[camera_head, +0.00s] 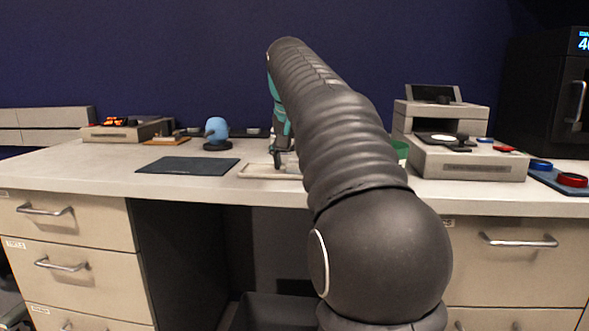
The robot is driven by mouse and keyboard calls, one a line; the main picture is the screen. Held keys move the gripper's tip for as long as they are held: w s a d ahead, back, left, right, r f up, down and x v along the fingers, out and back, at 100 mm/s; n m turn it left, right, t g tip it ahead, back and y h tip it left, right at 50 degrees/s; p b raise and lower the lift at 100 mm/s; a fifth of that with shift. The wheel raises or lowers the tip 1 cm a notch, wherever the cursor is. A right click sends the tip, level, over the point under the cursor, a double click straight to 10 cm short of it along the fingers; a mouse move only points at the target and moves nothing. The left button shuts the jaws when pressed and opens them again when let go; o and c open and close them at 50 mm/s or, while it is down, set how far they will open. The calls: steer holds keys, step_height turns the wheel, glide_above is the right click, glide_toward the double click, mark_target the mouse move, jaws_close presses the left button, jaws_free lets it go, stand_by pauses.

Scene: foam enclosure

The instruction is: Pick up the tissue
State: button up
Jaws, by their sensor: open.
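My gripper (278,160) points down over a shallow pale tray (250,171) on the desk, near the middle of the view. It is small and partly covered by my own black-sleeved arm, and it is open. The arm also hides the right part of the tray. I cannot make out a tissue clearly. It may be hidden behind my arm or too pale to tell from the tray.
The desk top (100,178) carries a dark mat (188,165) left of the tray and a blue rounded object (217,129) on a dark base. A green container (401,149) shows partly right of my arm, beside a boxy grey device (468,160). Drawers (68,222) stand below.

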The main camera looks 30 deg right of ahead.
mark_target(296, 161)
steer(key=c, duration=0.9)
steer(key=shift+o, duration=0.2)
steer(key=shift+r, duration=0.2)
steer(key=shift+r, duration=0.3)
step_height(296, 161, up, 4)
steer(key=shift+d+p, duration=0.15)
steer(key=shift+p, duration=0.9)
steer(key=s+d+r+p, duration=0.1)
steer(key=s+d+r, duration=0.5)
steer(key=d, duration=0.3)
steer(key=shift+d+p, duration=0.3)
steer(key=shift+p, duration=0.05)
steer(key=shift+o, duration=0.2)
steer(key=shift+s, duration=0.1)
